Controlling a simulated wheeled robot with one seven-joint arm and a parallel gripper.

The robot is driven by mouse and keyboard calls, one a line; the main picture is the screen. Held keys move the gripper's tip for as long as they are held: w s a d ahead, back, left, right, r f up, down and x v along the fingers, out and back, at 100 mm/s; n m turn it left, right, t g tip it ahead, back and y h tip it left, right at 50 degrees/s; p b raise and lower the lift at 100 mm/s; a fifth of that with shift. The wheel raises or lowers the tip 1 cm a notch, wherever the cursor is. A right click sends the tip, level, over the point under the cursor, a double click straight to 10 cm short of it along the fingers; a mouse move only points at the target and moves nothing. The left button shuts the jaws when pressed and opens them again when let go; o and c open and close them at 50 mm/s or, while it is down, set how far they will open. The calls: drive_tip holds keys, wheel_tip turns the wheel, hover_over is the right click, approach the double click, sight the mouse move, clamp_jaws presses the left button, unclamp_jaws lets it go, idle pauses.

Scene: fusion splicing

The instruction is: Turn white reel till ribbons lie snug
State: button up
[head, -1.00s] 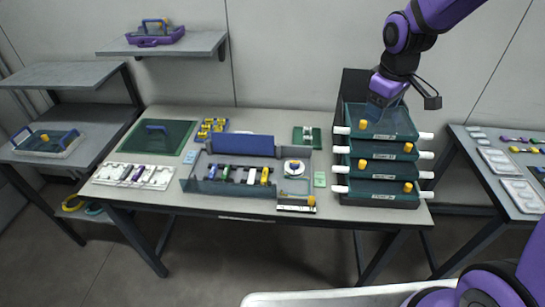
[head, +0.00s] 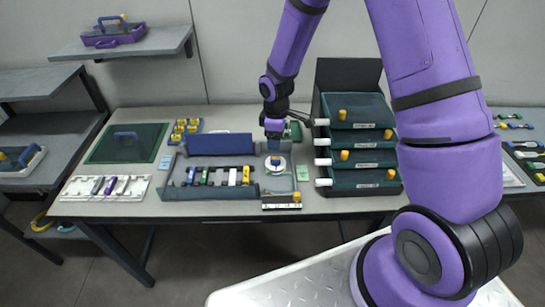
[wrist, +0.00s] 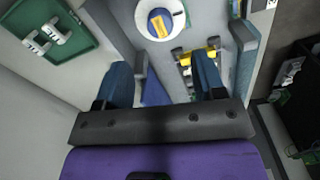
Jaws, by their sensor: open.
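The white reel (head: 283,167) lies flat in the right part of the grey workstation tray, with a knob at its centre. In the wrist view the reel (wrist: 145,24) is at the top, its yellow and blue knob (wrist: 160,23) showing and part of its rim cut off. My gripper (head: 274,143) points down just above the reel in the head view. In the wrist view its fingers (wrist: 163,78) are wide apart and nothing is between them; the reel is beyond them. The ribbons are too small to make out clearly.
The tray's blue raised lid (head: 220,143) stands behind a row of coloured parts (head: 220,176). A stack of drawers with yellow knobs (head: 341,114) stands close on the right. A green tray with white pieces (wrist: 73,52) is left in the wrist view.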

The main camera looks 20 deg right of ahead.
sight(276, 158)
wheel_tip(276, 158, down, 9)
drive_tip(key=shift+r, duration=0.1)
idle(0.3)
drive_tip(key=shift+c, duration=0.4)
drive_tip(key=c, duration=0.8)
